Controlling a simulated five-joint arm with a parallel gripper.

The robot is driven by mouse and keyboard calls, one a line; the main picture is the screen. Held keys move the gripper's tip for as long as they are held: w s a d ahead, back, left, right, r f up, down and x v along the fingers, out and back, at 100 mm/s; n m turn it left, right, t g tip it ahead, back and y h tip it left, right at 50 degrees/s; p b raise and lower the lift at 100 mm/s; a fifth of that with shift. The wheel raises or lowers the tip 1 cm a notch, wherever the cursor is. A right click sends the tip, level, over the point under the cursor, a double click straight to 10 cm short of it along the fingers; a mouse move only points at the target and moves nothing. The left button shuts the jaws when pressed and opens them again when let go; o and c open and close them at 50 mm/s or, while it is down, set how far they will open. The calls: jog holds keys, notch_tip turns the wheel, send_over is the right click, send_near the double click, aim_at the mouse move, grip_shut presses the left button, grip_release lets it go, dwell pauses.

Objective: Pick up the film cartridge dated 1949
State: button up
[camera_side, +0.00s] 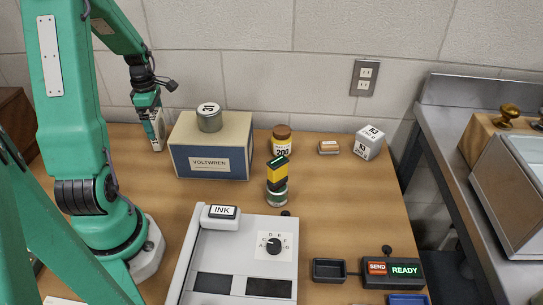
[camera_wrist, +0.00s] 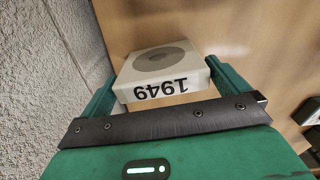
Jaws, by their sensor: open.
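The film cartridge dated 1949 (camera_wrist: 160,72) is a pale block with a round grey disc on its top face. Its printed date reads upside down in the wrist view. My gripper (camera_wrist: 162,80) is open, with one green finger on each side of the cartridge. Whether either finger touches it I cannot tell. In the side view my gripper (camera_side: 156,138) points down at the back left of the table, left of the VOLTWREN box. A pale part shows there, too small to tell from the fingers.
The VOLTWREN box (camera_side: 211,148) with a tin marked 31 (camera_side: 209,118) on it stands close right of my gripper. A brown-capped jar (camera_side: 282,146), a white cube (camera_side: 368,142) and a grey dial console (camera_side: 240,250) are farther right. A wall is behind.

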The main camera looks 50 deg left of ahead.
jog(key=shift+f, duration=1.7)
jog(key=c, duration=0.8)
jog(key=shift+r, duration=0.2)
jog(key=shift+r, duration=4.9)
